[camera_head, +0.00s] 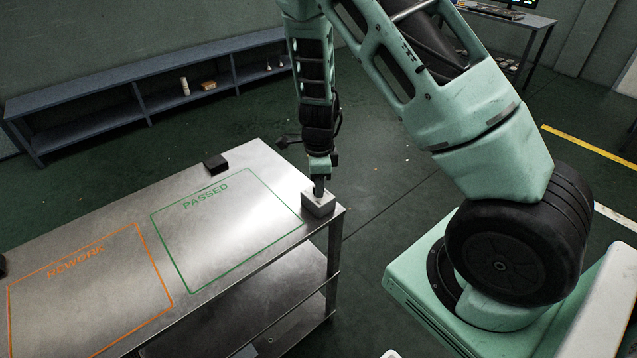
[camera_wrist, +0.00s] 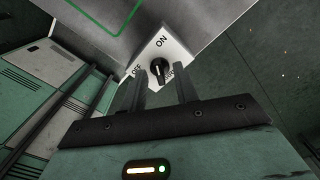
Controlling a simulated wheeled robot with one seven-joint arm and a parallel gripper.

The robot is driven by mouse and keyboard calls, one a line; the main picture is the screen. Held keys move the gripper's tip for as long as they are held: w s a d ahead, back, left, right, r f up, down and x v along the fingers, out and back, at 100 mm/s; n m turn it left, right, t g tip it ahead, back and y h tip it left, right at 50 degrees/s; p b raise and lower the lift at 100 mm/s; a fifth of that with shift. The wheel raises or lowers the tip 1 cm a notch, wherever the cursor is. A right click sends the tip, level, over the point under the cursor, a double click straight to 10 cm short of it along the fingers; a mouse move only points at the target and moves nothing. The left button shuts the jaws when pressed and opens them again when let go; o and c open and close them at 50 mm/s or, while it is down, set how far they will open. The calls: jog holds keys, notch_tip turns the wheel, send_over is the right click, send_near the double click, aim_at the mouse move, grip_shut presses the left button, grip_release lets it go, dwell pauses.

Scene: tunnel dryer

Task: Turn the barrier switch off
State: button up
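The barrier switch is a small pale box (camera_head: 318,204) at the right corner of the metal table. In the wrist view its white face (camera_wrist: 166,47) carries a round black knob (camera_wrist: 159,69) with "ON" above it and "OFF" to its left. Another label at the right is partly hidden by a finger. My gripper (camera_head: 319,186) points down right over the box. In the wrist view my gripper's two fingers (camera_wrist: 161,88) are apart, one on each side below the knob, with nothing between them that I can see gripped. I cannot tell which label the knob points at.
The metal table (camera_head: 236,247) has a green "PASSED" outline and an orange "REWORK" outline. A small black block (camera_head: 216,164) sits at its back edge. A low blue shelf (camera_head: 140,88) stands along the wall. Floor beyond the table's right end is clear.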

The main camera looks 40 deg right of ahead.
grip_shut()
jog(key=shift+n, duration=0.3)
jog(key=n, duration=0.9)
jog(key=shift+n+b, duration=0.3)
jog(key=shift+n, duration=1.8)
